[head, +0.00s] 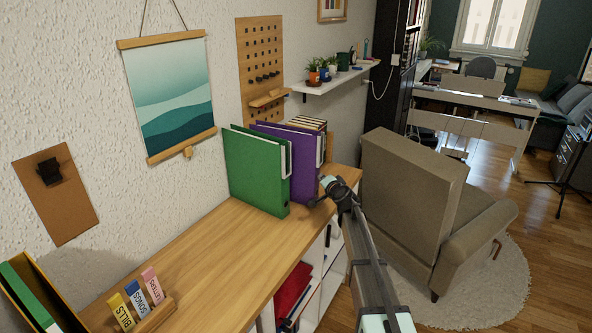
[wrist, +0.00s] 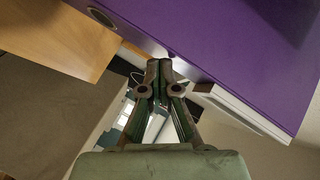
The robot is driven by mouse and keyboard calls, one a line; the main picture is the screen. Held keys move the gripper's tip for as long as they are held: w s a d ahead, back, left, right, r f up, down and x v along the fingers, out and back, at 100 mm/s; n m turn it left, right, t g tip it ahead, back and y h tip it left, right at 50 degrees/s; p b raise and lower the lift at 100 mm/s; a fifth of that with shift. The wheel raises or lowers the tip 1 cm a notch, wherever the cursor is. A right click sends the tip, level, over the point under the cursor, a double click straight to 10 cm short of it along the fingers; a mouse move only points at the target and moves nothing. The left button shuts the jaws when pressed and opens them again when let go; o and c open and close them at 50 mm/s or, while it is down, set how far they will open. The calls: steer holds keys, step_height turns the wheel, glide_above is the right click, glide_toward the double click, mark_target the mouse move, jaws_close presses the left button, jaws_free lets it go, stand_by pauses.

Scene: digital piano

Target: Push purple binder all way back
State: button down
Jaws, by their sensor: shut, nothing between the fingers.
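The purple binder (head: 304,172) stands upright on the wooden shelf top (head: 215,235), just behind and right of the green binder (head: 256,170). In the wrist view the purple binder (wrist: 235,40) fills the upper right, with its spine's finger ring at the upper left. My gripper (head: 313,201) is at the front lower part of the purple binder, by the shelf's front edge. In the wrist view my gripper (wrist: 164,66) is shut and empty, its tips close to the binder's lower edge. I cannot tell whether they touch it.
Books (head: 308,123) stand behind the purple binder. A beige armchair (head: 410,190) is right of the shelf, close to my arm. Labelled tabs (head: 137,299) and a yellow file holder (head: 42,290) sit at the near left. The middle of the shelf top is clear.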

mark_target(314, 177)
steer(key=shift+w+a+p, duration=0.25)
steer(key=shift+w+a, duration=0.1)
steer(key=shift+a, duration=0.3)
steer(key=shift+w+a+p, duration=0.3)
steer(key=shift+w+a, duration=0.1)
steer(key=shift+a, duration=0.25)
steer(key=shift+w+a+p, duration=0.25)
steer(key=shift+w+a, duration=0.1)
steer(key=shift+a, duration=0.3)
stand_by(1.6)
stand_by(0.4)
steer(key=d+b, duration=0.1)
steer(key=s+d+b, duration=0.1)
steer(key=d, duration=0.1)
steer(key=s+d+b, duration=0.1)
steer(key=shift+s+d+b, duration=0.2)
steer(key=shift+s+b, duration=0.05)
steer(key=shift+b, duration=0.15)
